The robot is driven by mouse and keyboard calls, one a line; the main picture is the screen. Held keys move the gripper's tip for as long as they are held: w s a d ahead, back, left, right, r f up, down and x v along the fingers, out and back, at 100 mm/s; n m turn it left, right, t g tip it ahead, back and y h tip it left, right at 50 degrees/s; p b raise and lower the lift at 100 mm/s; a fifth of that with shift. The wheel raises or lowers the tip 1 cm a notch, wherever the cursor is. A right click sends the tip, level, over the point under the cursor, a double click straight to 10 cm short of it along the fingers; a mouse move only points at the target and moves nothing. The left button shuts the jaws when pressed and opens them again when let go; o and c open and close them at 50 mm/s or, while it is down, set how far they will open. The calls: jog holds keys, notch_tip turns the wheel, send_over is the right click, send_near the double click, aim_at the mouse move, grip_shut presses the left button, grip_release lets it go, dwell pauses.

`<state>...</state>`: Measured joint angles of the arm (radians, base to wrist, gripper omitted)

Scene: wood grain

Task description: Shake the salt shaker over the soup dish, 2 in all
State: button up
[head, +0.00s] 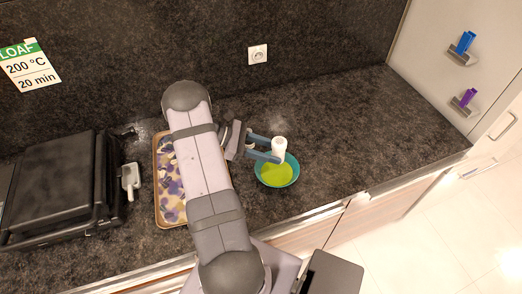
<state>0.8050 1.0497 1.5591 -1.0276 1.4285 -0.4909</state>
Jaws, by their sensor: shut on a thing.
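A white salt shaker (279,147) is held between the blue-grey fingers of my gripper (268,149). The shaker is over the back edge of a teal soup dish (293,176), and looks roughly upright; its exact tilt and its height above the dish cannot be told from this view. The dish holds bright yellow-green soup (276,175) and stands on the dark counter. My gripper is shut on the shaker and comes in from the left. The shaker hides a little of the dish's back rim.
A tray (158,206) of purple and pale pieces lies left of the dish, partly behind my arm. A black appliance (55,185) and a white scoop (131,178) are further left. The counter right of the dish is clear. Blue (465,43) and purple (468,97) items hang on the right panel.

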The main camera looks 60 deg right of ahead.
jog(key=shift+f, duration=0.1)
dwell(0.3)
jog(key=d+f+m+h+b, duration=0.1)
jog(key=b, duration=0.2)
jog(key=d+f+m+h+b, duration=0.1)
jog(key=m+b, duration=0.1)
jog(key=b, duration=0.1)
jog(key=shift+w+f, duration=0.1)
jog(key=shift+w, duration=0.3)
dwell(0.4)
jog(key=shift+w+d+m+t+h+b, duration=0.15)
jog(key=shift+d+m+h+b, duration=0.25)
jog(key=shift+b, duration=0.6)
jog(key=shift+w+d+m+t+h+b, duration=0.15)
jog(key=shift+m+h+b, duration=0.45)
jog(key=shift+b, duration=0.4)
